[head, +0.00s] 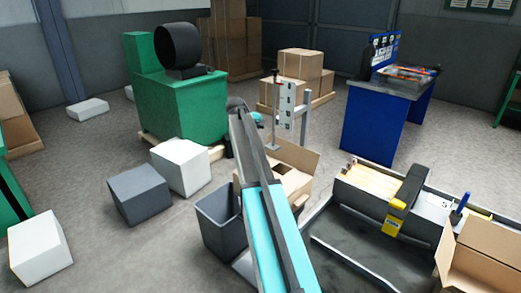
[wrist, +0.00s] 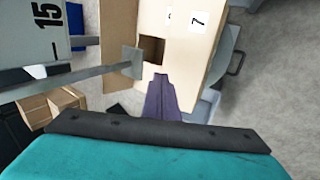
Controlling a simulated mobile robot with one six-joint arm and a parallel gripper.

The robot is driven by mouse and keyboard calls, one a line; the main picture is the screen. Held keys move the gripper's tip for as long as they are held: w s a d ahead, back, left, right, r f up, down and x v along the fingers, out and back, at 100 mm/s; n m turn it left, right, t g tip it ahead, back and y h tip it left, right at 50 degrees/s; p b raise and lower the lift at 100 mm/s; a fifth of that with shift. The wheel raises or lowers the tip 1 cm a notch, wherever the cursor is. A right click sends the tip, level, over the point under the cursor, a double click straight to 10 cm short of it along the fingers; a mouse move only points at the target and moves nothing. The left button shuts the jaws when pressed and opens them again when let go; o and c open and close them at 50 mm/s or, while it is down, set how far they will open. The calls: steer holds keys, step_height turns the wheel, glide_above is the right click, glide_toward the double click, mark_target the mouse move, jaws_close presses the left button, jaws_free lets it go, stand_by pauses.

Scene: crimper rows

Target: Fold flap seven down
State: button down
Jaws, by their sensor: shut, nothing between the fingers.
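In the wrist view, a cardboard panel (wrist: 188,62) carries a white label reading 7 (wrist: 198,20). Beside it is a dark square opening (wrist: 152,50) into the box. My gripper (wrist: 160,80) is shut and empty. Its dark fingertips overlap the lower edge of the cardboard near the opening; I cannot tell whether they touch. In the head view, the open cardboard box (head: 294,182) stands behind my arm with a flap (head: 298,157) raised at its back. My arm hides part of the box, and my fingertips cannot be made out there.
A grey bin (head: 216,222) stands just left of the box. A stand with a numbered plate (head: 288,103) rises behind it; its sign reading 15 (wrist: 42,22) is close in the wrist view. A crimper bench (head: 370,205) is at right. Grey and white blocks (head: 138,193) lie left.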

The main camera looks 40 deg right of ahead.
steer(key=s+a+f+g+y, duration=0.1)
steer(key=s+a+f, duration=0.4)
steer(key=a+f, duration=0.5)
steer(key=s+a+f+g+y, duration=0.1)
steer(key=s+a+f, duration=0.45)
steer(key=f, duration=0.75)
steer(key=s+a+f+g+y, duration=0.1)
steer(key=s+a+f, duration=0.4)
steer(key=a+f, duration=0.5)
steer(key=s+a+f+m+g+y, duration=0.1)
steer(key=s+a+f, duration=0.4)
steer(key=s, duration=0.6)
steer(key=s+a+f+g+y, duration=0.1)
steer(key=s+a+f, duration=0.4)
steer(key=s, duration=0.7)
steer(key=s+a+f+m+g, duration=0.1)
steer(key=s+a+f, duration=0.5)
steer(key=s, duration=0.6)
step_height(320, 180, down, 2)
steer(key=shift+s+f+m+g+y, duration=0.15)
steer(key=shift+m+g+y, duration=0.15)
steer(key=shift+g+y, duration=0.15)
steer(key=shift+a, duration=0.1)
